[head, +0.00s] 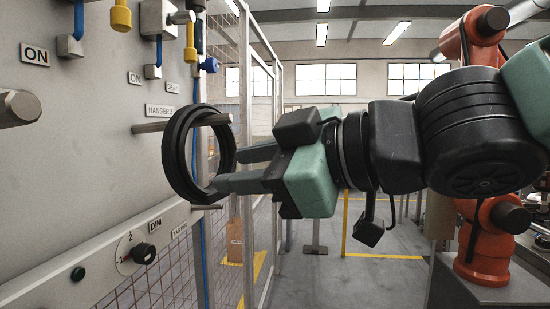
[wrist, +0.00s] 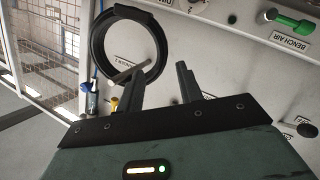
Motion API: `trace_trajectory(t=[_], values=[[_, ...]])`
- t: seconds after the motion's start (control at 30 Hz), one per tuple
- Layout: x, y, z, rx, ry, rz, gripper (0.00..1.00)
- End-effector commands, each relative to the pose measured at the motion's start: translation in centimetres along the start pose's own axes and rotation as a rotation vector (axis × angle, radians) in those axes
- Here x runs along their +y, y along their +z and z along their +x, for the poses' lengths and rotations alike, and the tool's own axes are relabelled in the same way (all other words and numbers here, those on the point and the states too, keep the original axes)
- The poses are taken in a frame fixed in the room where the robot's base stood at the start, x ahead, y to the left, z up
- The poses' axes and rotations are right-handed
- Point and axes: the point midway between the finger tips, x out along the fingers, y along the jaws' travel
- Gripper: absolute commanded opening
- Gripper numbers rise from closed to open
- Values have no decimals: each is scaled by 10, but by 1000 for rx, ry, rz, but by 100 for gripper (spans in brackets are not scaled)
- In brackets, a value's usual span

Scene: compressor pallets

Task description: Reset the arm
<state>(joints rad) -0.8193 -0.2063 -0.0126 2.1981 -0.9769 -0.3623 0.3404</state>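A black ring (head: 172,155) hangs on a peg (head: 170,124) of the grey wall panel, above which a label reads HANGER 2. My gripper (head: 228,170) is level with the ring on its right side, fingers pointing at it. The lower fingertip overlaps the ring's lower right rim in the head view; I cannot tell whether they touch. In the wrist view the ring (wrist: 103,40) lies beyond the fingers, and my gripper (wrist: 156,75) has its two fingers apart with nothing between them. My arm reaches in from the right.
The grey panel (head: 85,130) fills the left, with a protruding bar (head: 18,108), yellow and blue fittings and a DIM knob (head: 144,253). A mesh fence (head: 262,100) stands behind the ring. An orange robot arm (head: 485,240) stands at the right. Open floor lies in the middle distance.

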Motion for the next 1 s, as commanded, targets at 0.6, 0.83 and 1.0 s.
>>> trace_trajectory(t=[0.6, 0.83, 1.0], values=[[-25, 141, -34, -404, 120, 228, 36], [-105, 277, -81, -911, 104, 511, 36], [-173, 326, -126, -1202, 5, 705, 36]])
